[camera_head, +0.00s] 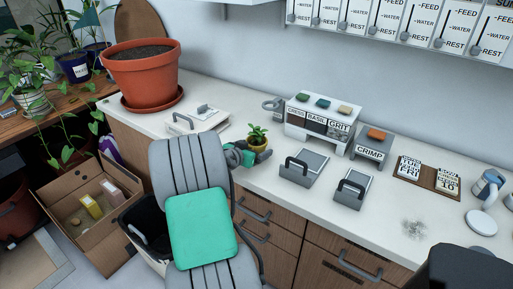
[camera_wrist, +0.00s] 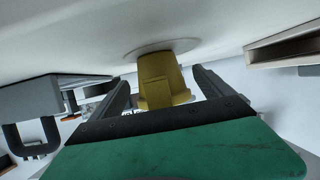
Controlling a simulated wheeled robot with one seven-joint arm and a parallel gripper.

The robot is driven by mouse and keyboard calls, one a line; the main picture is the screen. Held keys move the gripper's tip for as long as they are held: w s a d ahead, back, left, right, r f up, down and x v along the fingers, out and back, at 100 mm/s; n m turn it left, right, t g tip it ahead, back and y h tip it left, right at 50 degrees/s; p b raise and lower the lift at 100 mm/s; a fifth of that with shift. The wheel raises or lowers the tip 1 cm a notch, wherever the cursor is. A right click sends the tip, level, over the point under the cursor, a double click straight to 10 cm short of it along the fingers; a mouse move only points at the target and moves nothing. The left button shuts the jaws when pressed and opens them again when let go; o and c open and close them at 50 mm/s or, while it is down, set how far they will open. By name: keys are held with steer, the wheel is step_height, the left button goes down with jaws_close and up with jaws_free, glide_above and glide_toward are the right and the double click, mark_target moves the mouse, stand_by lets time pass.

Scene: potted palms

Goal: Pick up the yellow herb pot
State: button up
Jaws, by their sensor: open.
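The yellow herb pot (camera_head: 258,144) stands upright on the white counter with a small green plant in it. My gripper (camera_head: 243,154) is beside it, at its left in the head view, with the arm hiding part of the counter there. In the wrist view, which looks upside down, the yellow pot (camera_wrist: 163,82) is between the two dark fingers of my gripper (camera_wrist: 164,92). The fingers are open, with a gap showing on each side of the pot near their tips. The plant is hidden in the wrist view.
A large terracotta pot (camera_head: 142,78) stands at the back left. The GRIT box (camera_head: 318,123), CRIMP box (camera_head: 371,148) and two grey handled pieces (camera_head: 304,167) (camera_head: 352,189) are to the right. A cardboard box (camera_head: 75,222) with small items is on the floor at left.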

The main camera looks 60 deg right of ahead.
steer(key=shift+c, duration=0.5)
steer(key=c, duration=1.3)
steer(key=shift+c, duration=0.7)
steer(key=shift+r, duration=0.15)
